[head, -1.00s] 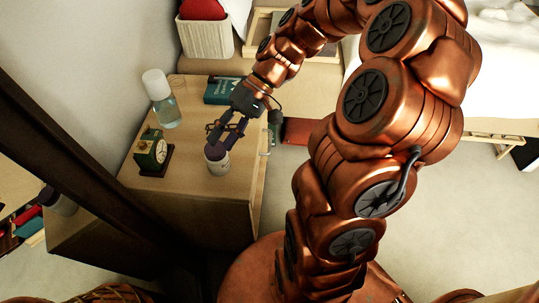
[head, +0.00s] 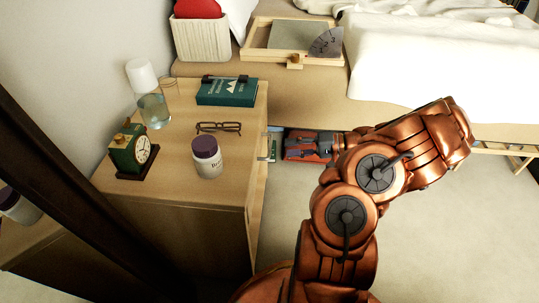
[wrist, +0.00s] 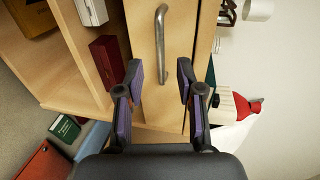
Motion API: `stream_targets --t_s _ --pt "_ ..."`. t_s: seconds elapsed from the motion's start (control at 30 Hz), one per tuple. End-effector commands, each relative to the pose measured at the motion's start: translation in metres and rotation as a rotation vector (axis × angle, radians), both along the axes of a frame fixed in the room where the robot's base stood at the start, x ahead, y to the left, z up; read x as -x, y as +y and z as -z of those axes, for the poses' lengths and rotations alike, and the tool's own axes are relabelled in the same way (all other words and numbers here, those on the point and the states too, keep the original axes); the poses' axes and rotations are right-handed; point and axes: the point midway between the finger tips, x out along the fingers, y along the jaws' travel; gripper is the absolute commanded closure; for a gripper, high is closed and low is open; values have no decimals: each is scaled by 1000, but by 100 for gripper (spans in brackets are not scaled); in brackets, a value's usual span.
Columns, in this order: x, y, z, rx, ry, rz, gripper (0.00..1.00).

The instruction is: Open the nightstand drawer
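The nightstand (head: 225,185) stands at the left in the head view, its front facing right. In the wrist view the pale wooden drawer front (wrist: 145,105) fills the middle, with a curved metal handle (wrist: 160,45). The drawer looks shut. My gripper (wrist: 160,75) is open, its two purple-padded fingers spread on either side of the line of the handle. The handle's near end lies between the fingertips in the picture; nothing is held. In the head view my gripper (head: 300,147) is low beside the nightstand's front, partly hidden by my arm.
On the nightstand top are a clock (head: 133,150), a bottle (head: 152,105), a jar (head: 207,157), glasses (head: 218,127) and a teal book (head: 227,92). Open shelves with boxes adjoin the drawer (wrist: 105,62). A bed (head: 435,70) stands behind; the floor at right is clear.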

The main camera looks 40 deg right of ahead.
Motion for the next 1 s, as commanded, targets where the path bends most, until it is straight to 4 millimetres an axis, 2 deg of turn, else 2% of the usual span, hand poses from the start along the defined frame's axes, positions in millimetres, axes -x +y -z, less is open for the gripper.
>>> stream_targets --t_s 0.53,0.97,1.0 --pt "-43 49 14 1 -1 -1 63" --pt "-49 55 15 2 -1 1 63" --pt "-49 56 15 2 0 1 67"
